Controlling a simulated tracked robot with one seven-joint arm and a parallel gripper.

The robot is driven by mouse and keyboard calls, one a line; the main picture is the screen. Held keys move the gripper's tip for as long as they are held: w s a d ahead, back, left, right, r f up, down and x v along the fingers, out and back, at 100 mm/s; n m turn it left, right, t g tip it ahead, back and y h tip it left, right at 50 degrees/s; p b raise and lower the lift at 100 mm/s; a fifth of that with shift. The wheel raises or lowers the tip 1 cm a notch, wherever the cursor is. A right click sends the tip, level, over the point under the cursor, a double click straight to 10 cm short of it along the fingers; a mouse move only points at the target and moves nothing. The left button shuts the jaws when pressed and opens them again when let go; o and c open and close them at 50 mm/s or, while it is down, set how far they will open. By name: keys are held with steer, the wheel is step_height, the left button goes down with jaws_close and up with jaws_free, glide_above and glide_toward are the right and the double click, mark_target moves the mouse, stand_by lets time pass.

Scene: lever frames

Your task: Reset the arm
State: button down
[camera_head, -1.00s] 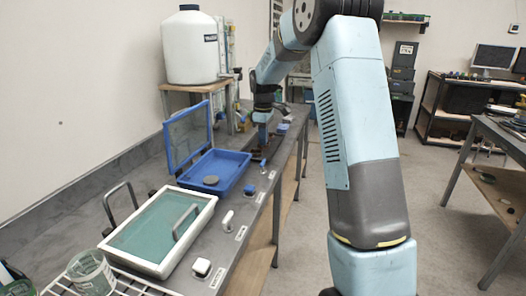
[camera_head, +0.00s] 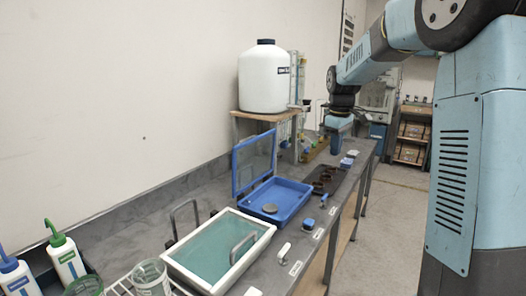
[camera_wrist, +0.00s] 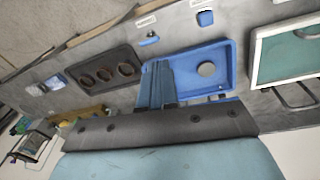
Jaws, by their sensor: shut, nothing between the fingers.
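My arm reaches from the right side of the head view out over the bench. My gripper (camera_head: 337,146) hangs near the far end of the bench, above a dark tray (camera_head: 338,178). In the wrist view my gripper (camera_wrist: 157,66) shows its blue fingers together, with nothing between them. Behind the fingers in that view lies the blue tray (camera_wrist: 225,76) with a round grey disc (camera_wrist: 206,69) in it. The dark tray with three round holes (camera_wrist: 84,67) lies to the left of the fingers. The fingertips look apart from both trays.
The blue tray (camera_head: 292,196) has a raised clear lid (camera_head: 253,163). Nearer are a white-framed teal box (camera_head: 217,251) with handles and green-capped bottle (camera_head: 67,259). A white tank (camera_head: 264,80) stands behind on a wooden stand. Open floor (camera_head: 392,215) lies right of the bench.

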steer(key=s+r+m+t, duration=0.1)
steer(key=s+m, duration=0.3)
steer(key=s, duration=1.3)
steer(key=s+m+t, duration=0.3)
steer(key=s+m, duration=0.2)
steer(key=s, duration=1.2)
steer(key=shift+s+a+r, duration=0.3)
steer(key=shift+r, duration=0.05)
steer(key=c, duration=1.8)
jaws_free()
